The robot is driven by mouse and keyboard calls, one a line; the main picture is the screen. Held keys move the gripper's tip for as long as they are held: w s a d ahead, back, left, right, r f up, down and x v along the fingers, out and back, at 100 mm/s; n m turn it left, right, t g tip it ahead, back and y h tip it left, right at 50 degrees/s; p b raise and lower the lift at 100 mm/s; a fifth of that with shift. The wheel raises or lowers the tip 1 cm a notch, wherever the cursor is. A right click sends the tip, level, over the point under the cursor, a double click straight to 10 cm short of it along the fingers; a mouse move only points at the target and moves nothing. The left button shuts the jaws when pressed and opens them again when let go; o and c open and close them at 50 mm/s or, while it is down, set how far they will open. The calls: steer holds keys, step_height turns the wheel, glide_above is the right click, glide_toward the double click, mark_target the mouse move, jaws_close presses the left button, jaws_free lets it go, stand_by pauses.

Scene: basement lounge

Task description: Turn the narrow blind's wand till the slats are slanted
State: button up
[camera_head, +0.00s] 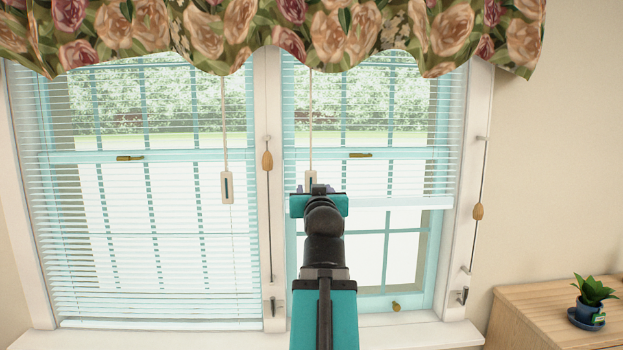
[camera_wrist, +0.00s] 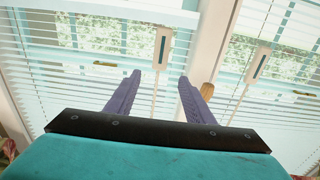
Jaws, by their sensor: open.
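The narrow blind (camera_head: 420,170) hangs in the right window, its bottom edge partway down the pane. Its slats look nearly level, with the view outside showing between them. Its wand is a thin pale rod with a white handle (camera_head: 311,180) that has a dark slot; my gripper hides the lower end. In the wrist view, which is upside down, the same handle (camera_wrist: 163,47) shows just past the fingertips. My gripper (camera_head: 318,189) is open, with purple fingers also in the wrist view (camera_wrist: 160,78). The rod runs between them in that picture; contact cannot be told.
A wider blind (camera_head: 100,230) fills the left window, with its own wand handle (camera_head: 227,187). A wooden cord pull (camera_head: 267,160) hangs between the windows, another (camera_head: 478,211) at right. A floral valance (camera_head: 350,35) hangs above. A potted plant (camera_head: 593,290) stands on a wooden cabinet (camera_head: 530,315).

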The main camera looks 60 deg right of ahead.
mark_target(311, 179)
steer(key=p+x, duration=0.4)
steer(key=p, duration=0.3)
steer(key=shift+w+d+r+p, duration=0.15)
steer(key=shift+w+d+p, duration=0.05)
steer(key=shift+d+p, duration=0.15)
steer(key=p+x, duration=0.2)
steer(key=p, duration=0.4)
steer(key=shift+w+d+p, duration=0.1)
steer(key=shift+w+p, duration=0.05)
steer(key=shift+p, duration=0.2)
steer(key=shift+w+d+p, duration=0.2)
steer(key=shift+w+p, duration=0.05)
steer(key=shift+p, duration=0.6)
steer(key=shift+w+d+r+p, duration=0.1)
steer(key=shift+w+d+p, duration=0.2)
steer(key=shift+p, duration=0.85)
steer(key=d+p, duration=0.1)
steer(key=p, duration=0.4)
steer(key=shift+w, duration=0.25)
steer(key=shift+f+p+x, duration=0.15)
steer(key=shift+p+x, duration=0.1)
steer(key=shift+x, duration=0.5)
steer(key=shift+f+p+x, duration=0.1)
steer(key=shift+p+x, duration=0.15)
steer(key=shift+x, duration=0.45)
